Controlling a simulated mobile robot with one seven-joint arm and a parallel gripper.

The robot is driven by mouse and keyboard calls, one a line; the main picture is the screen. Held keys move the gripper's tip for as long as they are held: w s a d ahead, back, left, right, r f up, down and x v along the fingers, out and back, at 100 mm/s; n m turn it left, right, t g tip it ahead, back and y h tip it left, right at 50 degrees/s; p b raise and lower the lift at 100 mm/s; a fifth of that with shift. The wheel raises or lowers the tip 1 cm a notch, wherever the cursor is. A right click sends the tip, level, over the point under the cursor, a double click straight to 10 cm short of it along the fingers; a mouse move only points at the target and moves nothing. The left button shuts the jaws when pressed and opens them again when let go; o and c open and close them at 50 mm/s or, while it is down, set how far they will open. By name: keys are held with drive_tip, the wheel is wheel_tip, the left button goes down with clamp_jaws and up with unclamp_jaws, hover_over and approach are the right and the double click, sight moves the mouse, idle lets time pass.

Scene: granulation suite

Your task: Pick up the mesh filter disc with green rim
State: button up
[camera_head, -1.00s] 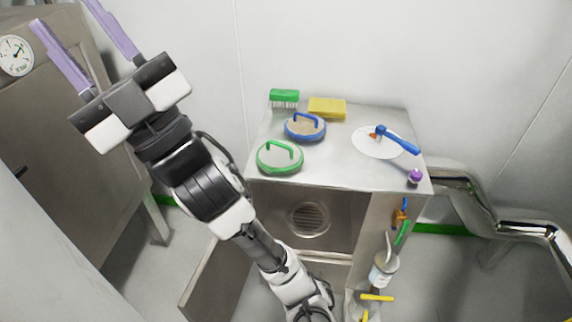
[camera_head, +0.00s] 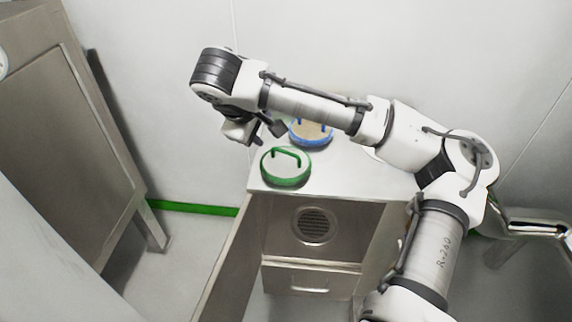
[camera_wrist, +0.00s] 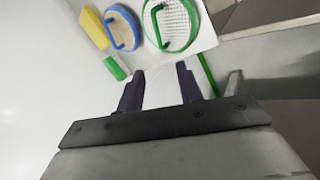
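The mesh filter disc with green rim (camera_head: 286,168) lies flat at the front left corner of the steel cabinet top, its green handle standing up. In the wrist view the green-rimmed disc (camera_wrist: 177,24) shows its white mesh at the top, beyond the fingers. My gripper (camera_wrist: 160,72) is open and empty, its two dark fingers apart, with the disc ahead and slightly right of them.
A blue-rimmed disc (camera_head: 312,132) lies behind the green one, partly hidden by my arm. The wrist view shows a yellow sponge (camera_wrist: 93,28) and a green brush (camera_wrist: 115,68). The steel cabinet (camera_head: 350,183) has an open door at left. Another steel unit (camera_head: 60,130) stands farther left.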

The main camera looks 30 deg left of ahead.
drive_tip(key=w+d+f, duration=0.1)
drive_tip(key=w+d, duration=0.1)
drive_tip(key=p, duration=0.1)
approach(290, 154)
drive_tip(key=w+a+f, duration=0.1)
drive_tip(key=shift+h, duration=0.4)
drive_tip(key=p+x, duration=0.1)
drive_tip(key=x, duration=0.4)
drive_tip(key=shift+w+d+f, duration=0.2)
drive_tip(key=shift+f, duration=0.1)
drive_tip(key=shift+w+f, duration=0.25)
drive_tip(key=shift+f, duration=0.2)
clamp_jaws()
